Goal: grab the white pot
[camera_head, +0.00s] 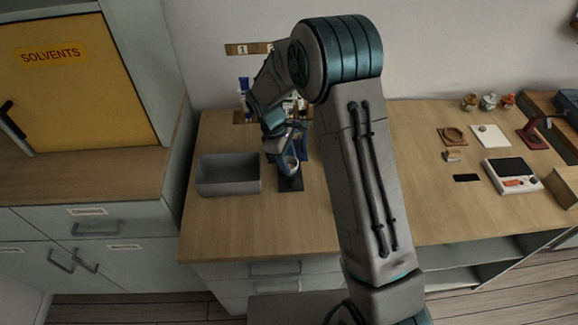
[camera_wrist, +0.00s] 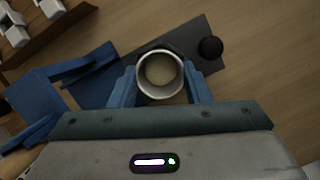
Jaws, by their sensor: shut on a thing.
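The white pot (camera_wrist: 160,75) shows from above in the wrist view, a round open pot with a pale rim and a cream-coloured inside. My gripper (camera_wrist: 160,88) has its blue fingers on either side of the pot and is shut on it. In the head view the pot (camera_head: 288,164) is small and partly hidden by my gripper (camera_head: 288,158). It is over a dark mat (camera_head: 290,185) on the wooden bench. I cannot tell whether its base touches the mat.
A grey open bin (camera_head: 229,175) stands just left of my gripper. A dark round knob (camera_wrist: 210,47) is on the mat beside the pot. Blue parts (camera_wrist: 65,85) lie to the left in the wrist view. A white scale (camera_head: 513,175) and small jars (camera_head: 488,102) are far right.

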